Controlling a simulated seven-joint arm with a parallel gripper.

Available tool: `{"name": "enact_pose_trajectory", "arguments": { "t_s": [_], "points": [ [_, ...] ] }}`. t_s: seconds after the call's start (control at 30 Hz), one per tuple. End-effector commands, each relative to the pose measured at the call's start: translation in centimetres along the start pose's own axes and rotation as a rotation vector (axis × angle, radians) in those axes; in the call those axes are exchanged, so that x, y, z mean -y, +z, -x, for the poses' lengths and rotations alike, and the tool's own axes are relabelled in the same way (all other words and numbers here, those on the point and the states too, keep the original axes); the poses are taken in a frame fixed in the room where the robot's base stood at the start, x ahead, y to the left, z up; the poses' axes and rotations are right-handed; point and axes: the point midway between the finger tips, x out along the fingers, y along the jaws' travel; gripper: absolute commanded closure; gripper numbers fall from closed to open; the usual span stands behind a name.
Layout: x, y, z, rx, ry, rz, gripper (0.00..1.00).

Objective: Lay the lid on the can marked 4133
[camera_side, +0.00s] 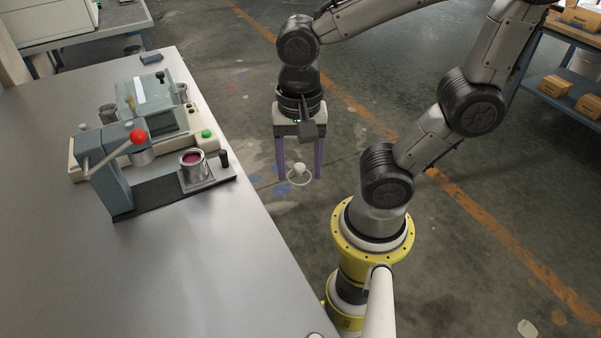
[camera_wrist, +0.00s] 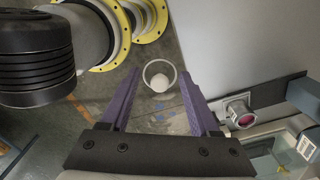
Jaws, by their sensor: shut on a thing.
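The lid (camera_side: 300,169), a pale round rim with a white knob, hangs between the purple fingers of my gripper (camera_side: 300,179) in the side view. In the wrist view the lid (camera_wrist: 160,83) shows between the fingertips of my gripper (camera_wrist: 159,78). My gripper is shut on it, off the table's edge above the floor. An open can (camera_side: 193,166) with magenta paint stands on the bench device to the left; it also shows in the wrist view (camera_wrist: 240,112). No number 4133 can be read on any can.
A lever press (camera_side: 112,176) with a red knob stands beside the magenta can. Behind it is a machine with a clear cover (camera_side: 157,108) and further cans around it. The front of the metal table (camera_side: 190,275) is clear. Shelves with boxes (camera_side: 556,86) stand at right.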

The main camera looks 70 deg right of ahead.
Motion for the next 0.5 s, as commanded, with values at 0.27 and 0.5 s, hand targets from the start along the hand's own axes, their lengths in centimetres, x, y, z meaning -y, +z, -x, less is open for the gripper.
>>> {"name": "enact_pose_trajectory", "arguments": {
  "t_s": [0.27,0.5],
  "points": [
    [9.3,-2.5,4.6,0.001,0.005,-0.148,0.89],
    [17.2,-6.5,5.9,0.001,0.006,-0.286,0.89]
  ]
}}
